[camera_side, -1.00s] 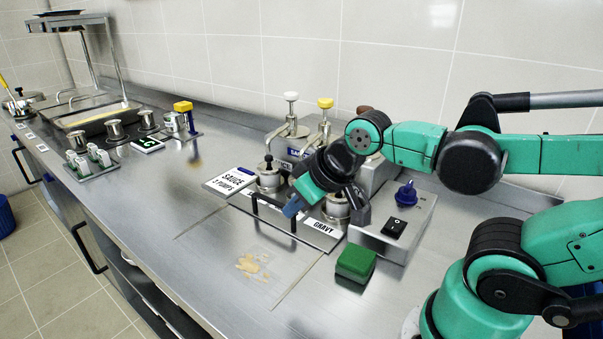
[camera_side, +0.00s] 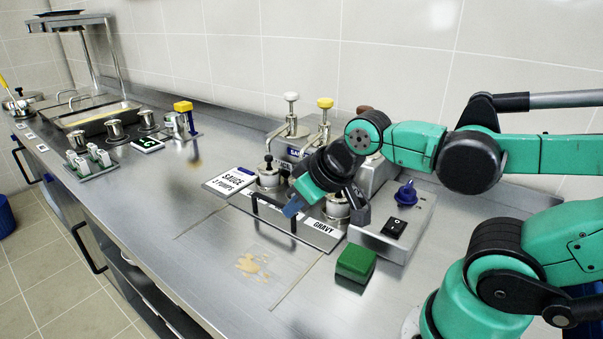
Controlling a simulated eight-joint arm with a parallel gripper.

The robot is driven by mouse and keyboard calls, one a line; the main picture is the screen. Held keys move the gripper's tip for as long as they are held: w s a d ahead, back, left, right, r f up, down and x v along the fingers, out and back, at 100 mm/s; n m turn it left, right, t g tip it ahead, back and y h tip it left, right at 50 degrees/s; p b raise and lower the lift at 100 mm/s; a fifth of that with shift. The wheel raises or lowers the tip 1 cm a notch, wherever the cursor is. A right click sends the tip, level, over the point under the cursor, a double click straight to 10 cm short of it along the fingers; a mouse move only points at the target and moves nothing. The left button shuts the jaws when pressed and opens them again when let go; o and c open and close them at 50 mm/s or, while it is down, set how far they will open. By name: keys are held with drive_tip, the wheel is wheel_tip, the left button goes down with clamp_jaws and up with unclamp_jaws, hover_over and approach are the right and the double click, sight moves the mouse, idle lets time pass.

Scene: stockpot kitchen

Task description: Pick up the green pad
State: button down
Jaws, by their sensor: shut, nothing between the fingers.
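The green pad (camera_side: 355,262) is a small block with a bright green top and darker sides. It lies on the steel counter just in front of the grey switch box. My gripper (camera_side: 292,207) is shut and empty, with blue fingertips. It hangs over the sauce pump station, up and to the left of the pad and apart from it. The pad is fully visible.
The pump station (camera_side: 318,237) has a black handle and several pump lids. The switch box (camera_side: 405,225) with a blue knob stands right behind the pad. A tan spill (camera_side: 252,264) marks the counter at left. The counter around the spill is otherwise clear.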

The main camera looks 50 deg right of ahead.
unclamp_jaws()
drive_tip(key=g, duration=0.7)
hover_over(357, 256)
drive_tip(key=shift+n, duration=0.4)
wheel_tip(357, 256, down, 7)
drive_tip(key=shift+d+r, duration=0.1)
drive_tip(key=shift+f, duration=2.75)
